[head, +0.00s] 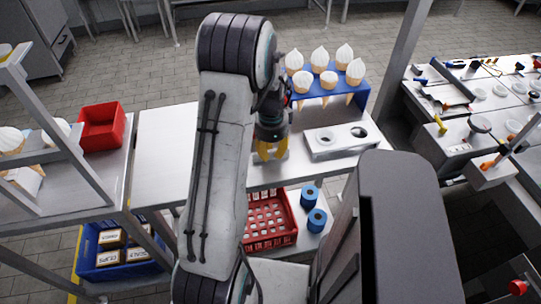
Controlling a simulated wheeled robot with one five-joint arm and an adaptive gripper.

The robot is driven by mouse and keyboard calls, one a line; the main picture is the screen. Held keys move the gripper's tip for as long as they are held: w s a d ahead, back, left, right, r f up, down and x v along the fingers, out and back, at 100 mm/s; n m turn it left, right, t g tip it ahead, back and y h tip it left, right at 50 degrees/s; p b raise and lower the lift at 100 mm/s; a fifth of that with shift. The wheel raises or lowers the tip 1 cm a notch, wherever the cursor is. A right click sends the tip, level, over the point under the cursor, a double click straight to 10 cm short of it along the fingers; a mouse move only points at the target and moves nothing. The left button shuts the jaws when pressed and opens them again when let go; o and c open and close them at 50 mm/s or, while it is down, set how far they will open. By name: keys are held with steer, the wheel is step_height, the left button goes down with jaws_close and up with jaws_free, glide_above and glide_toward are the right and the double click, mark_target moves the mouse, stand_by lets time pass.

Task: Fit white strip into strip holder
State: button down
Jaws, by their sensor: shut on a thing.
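My gripper (270,152) has yellow fingers and points down over the white table, left of a white block. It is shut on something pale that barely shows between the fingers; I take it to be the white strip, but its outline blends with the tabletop. The white block (341,146) has two round openings on top, the right one dark. I cannot tell whether this block is the strip holder; no other holder stands out. The gripper looks apart from the block. My arm hides part of the table behind and left of the gripper.
A blue rack (350,91) with several white-topped cones stands behind the block. A red bin (102,126) is at the left. Below the table are a red crate (268,222) and blue rolls (317,220). The tabletop (163,160) left of my arm is clear.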

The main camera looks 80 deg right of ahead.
mark_target(271, 152)
steer(key=shift+r, duration=0.1)
steer(key=shift+r+p, duration=2)
steer(key=shift+r, duration=0.7)
